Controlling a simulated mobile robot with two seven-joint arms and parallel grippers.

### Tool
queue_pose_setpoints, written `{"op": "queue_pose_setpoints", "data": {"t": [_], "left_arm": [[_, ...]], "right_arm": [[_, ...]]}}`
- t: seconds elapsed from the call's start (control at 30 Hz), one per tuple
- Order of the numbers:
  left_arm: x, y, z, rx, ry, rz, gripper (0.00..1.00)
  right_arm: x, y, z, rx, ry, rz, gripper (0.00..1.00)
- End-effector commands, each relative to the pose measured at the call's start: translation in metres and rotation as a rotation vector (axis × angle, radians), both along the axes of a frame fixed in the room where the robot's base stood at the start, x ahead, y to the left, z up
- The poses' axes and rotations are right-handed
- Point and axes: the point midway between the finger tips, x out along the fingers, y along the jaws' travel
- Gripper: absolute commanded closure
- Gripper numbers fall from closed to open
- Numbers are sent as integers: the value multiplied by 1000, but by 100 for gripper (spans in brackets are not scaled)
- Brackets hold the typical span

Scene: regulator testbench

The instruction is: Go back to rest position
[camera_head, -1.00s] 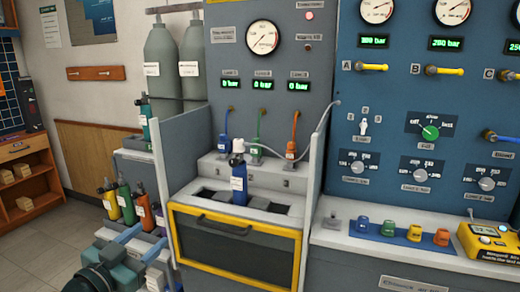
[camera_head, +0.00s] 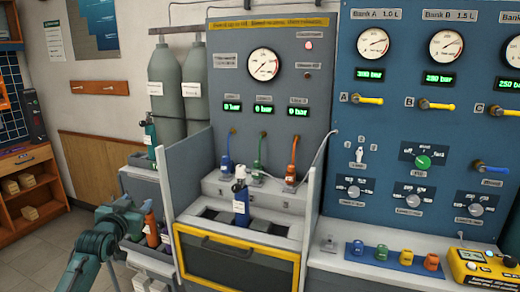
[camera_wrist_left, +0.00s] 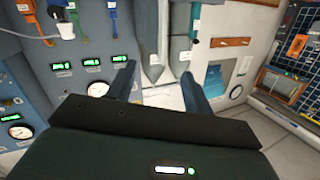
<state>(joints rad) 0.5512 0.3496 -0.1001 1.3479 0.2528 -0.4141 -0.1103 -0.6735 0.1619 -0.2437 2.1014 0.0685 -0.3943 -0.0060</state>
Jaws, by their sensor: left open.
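My left arm (camera_head: 90,252) comes in from the lower left in the head view, with its gripper (camera_head: 124,204) raised in front of the small-cylinder rack at the left of the bench. In the left wrist view, the gripper's two dark fingers (camera_wrist_left: 160,88) are spread apart with nothing between them. That view shows the test panel and the tall grey cylinders (camera_wrist_left: 150,40) upside down. A blue cylinder (camera_head: 240,205) stands upright in the bench bay, well away from the gripper. My right gripper is not in view.
Orange (camera_head: 151,230) and blue-topped cylinders stand in the low rack (camera_head: 137,248) by my arm. A teal cylinder (camera_head: 150,138) stands above. A wooden shelf (camera_head: 30,185) is at far left. A yellow instrument (camera_head: 480,266) sits on the right counter. Floor shows between shelf and arm.

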Motion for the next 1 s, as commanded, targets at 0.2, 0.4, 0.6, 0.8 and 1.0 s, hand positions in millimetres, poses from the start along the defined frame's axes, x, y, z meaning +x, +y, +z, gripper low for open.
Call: {"op": "queue_pose_setpoints", "data": {"t": [0.2, 0.4, 0.6, 0.8, 1.0], "left_arm": [[-9, 7, -13, 121, -8, 61, 49], [-55, -34, -86, 104, 81, -13, 49], [-134, -87, -168, 60, 203, -101, 49], [-254, -145, -234, -34, 353, -188, 49], [-353, -183, -255, -132, 470, -227, 49]], "right_arm": [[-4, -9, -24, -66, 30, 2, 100], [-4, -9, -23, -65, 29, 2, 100], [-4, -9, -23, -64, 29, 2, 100], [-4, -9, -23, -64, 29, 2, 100], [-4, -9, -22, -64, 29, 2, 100]]}}
